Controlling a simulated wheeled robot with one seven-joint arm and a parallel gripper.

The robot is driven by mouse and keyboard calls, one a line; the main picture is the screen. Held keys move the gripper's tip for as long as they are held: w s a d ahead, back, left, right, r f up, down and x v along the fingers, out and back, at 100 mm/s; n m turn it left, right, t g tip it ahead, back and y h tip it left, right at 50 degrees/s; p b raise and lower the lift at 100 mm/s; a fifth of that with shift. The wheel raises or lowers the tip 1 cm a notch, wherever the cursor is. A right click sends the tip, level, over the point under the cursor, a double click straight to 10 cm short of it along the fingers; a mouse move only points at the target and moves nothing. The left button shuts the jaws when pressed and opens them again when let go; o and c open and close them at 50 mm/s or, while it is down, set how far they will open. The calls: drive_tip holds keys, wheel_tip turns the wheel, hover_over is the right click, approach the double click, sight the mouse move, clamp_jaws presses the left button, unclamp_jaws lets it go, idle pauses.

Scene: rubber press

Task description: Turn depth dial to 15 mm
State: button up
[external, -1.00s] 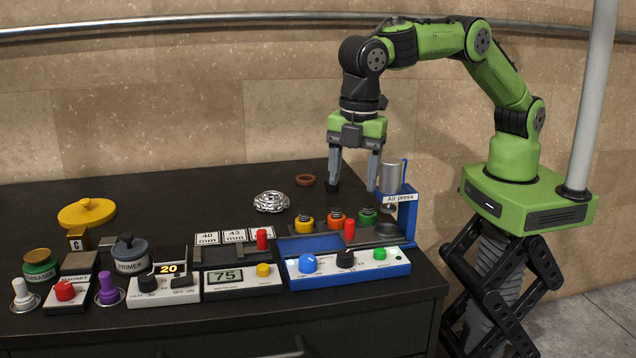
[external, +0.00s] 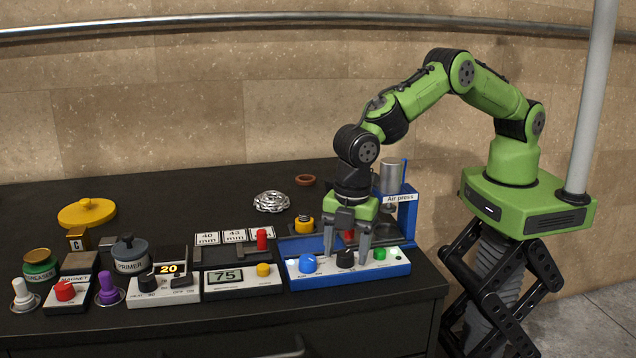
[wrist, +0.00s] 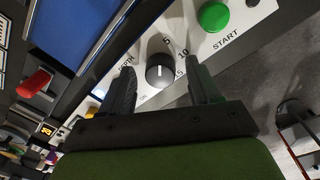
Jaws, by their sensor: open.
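The depth dial is a black round knob (external: 345,259) on the white front panel of the blue air press. In the wrist view the dial (wrist: 160,71) has a white pointer line, with the marks 5, 10 and 15 printed around its right side. The pointer does not line up with the 15. My gripper (external: 346,256) points down over the panel, fingers apart. In the wrist view the gripper (wrist: 163,88) has one finger on each side of the dial, with visible gaps. I cannot tell whether the fingertips are down at knob height.
On the same panel, a blue knob (external: 307,263) is left of the dial and a green START button (external: 380,253) right of it; START also shows in the wrist view (wrist: 213,17). A red handle (wrist: 34,83) stands nearby. The press column (external: 407,215) rises behind at right.

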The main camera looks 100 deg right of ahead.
drive_tip(key=c, duration=1)
drive_tip(key=shift+c, duration=0.2)
drive_tip(key=shift+m, duration=0.3)
drive_tip(key=m, duration=0.5)
drive_tip(key=shift+a+b, duration=0.1)
drive_tip(key=shift+b, duration=0.3)
drive_tip(key=m, duration=0.5)
drive_tip(key=shift+w+m+g, duration=0.1)
drive_tip(key=shift+m+g, duration=0.2)
drive_tip(key=shift+m, duration=0.1)
drive_tip(key=m, duration=0.5)
drive_tip(key=shift+a+r, duration=0.1)
drive_tip(key=m, duration=0.6)
drive_tip(key=shift+w, duration=0.1)
